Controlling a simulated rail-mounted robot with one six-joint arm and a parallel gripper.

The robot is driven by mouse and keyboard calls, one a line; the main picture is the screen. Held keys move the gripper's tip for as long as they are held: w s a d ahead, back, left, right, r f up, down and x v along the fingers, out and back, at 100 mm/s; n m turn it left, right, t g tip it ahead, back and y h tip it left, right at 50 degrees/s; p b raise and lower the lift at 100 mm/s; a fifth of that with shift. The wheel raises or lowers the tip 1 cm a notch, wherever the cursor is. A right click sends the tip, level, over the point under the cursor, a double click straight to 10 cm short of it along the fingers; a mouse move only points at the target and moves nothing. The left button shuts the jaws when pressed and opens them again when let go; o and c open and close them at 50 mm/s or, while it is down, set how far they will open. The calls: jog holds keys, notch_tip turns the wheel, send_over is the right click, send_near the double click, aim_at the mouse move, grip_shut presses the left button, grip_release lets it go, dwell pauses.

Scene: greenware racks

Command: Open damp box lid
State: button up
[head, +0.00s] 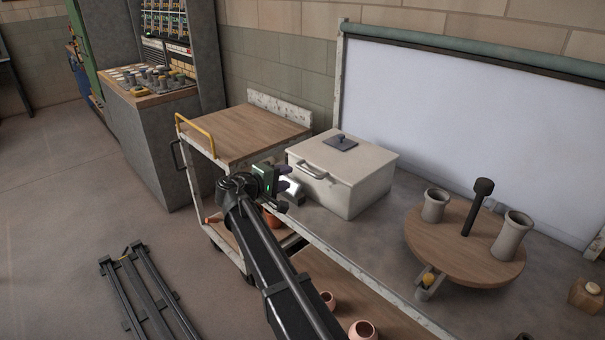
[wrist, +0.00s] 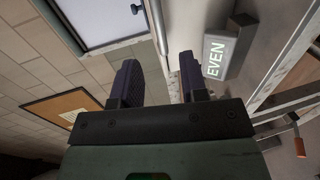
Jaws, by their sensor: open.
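The damp box (head: 345,178) is a pale, square-sided box on the grey bench, with its lid (head: 357,150) lying shut on top. A grey handle (head: 312,170) is on its front left side near the lid edge. A small dark square piece with a knob (head: 341,143) sits on the lid. My gripper (head: 285,194) is in front of the box's left end, apart from the handle. In the wrist view, the two dark fingers (wrist: 160,85) are apart with nothing between them.
A grey block marked "EVEN" (wrist: 217,57) is close to the fingers; it also shows beside the box (head: 292,188). A round wooden turntable (head: 465,243) with two grey pots stands right of the box. A wood-topped cart (head: 240,135) is at left. Pinkish pots (head: 362,330) sit on the lower shelf.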

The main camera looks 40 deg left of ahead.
aim_at(306, 172)
jog(key=b+x, duration=0.2)
jog(key=x, duration=0.9)
jog(key=shift+d+r, duration=0.1)
jog(key=shift+d, duration=0.15)
grip_shut()
